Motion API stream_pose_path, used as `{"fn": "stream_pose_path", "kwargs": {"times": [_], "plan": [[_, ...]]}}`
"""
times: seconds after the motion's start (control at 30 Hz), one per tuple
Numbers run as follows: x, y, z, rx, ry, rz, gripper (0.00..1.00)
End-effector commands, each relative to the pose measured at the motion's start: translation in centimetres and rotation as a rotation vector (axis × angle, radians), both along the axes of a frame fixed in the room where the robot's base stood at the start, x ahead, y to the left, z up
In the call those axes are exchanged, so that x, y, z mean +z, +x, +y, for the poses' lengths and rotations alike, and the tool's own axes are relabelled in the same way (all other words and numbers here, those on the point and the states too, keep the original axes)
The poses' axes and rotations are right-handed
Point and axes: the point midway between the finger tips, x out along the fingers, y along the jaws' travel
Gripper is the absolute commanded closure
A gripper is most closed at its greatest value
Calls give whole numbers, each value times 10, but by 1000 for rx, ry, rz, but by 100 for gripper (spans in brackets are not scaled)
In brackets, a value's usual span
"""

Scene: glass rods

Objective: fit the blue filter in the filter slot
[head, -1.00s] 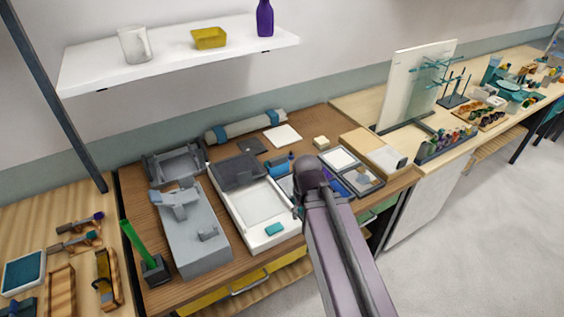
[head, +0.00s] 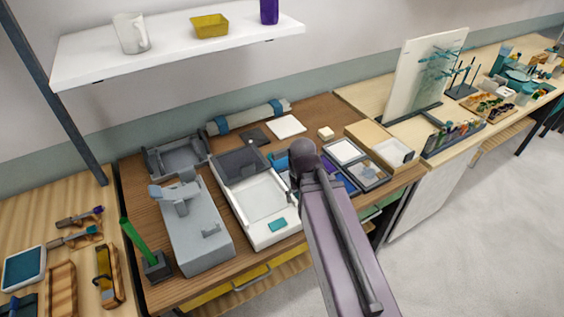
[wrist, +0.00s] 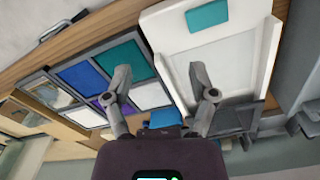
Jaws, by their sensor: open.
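In the wrist view a blue square filter (wrist: 83,76) lies flat in a compartment of a grey tray (wrist: 52,73), next to a teal square (wrist: 124,60). In the head view my arm partly covers that tray (head: 386,178). My gripper (wrist: 161,76) is open and empty in the wrist view, its fingers apart over the strip between the tray and a white unit. The blue filter is to the left of both fingertips there. The fingers are hidden behind my arm in the head view. I cannot make out which opening is the filter slot.
The white unit (head: 283,237) with a teal patch stands left of my arm. A grey machine (head: 200,240) and a green rod in a holder (head: 157,267) are further left. A blue object (wrist: 165,118) lies below the gripper in the wrist view. A white box (head: 393,152) stands right of the tray.

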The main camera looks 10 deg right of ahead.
Motion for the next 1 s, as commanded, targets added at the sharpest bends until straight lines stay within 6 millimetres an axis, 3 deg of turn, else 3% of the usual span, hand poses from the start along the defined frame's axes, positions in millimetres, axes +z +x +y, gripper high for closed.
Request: {"fn": "stream_pose_path", "kwargs": {"times": [0.27, 0.7, 0.9, 1.0], "plan": [[5, 55, -2, -190, 0, 0, 26], [18, 210, -5, -830, 1, -1, 26], [22, 264, -6, -1079, 1, -1, 26], [23, 280, -6, -1161, 1, -1, 26]]}}
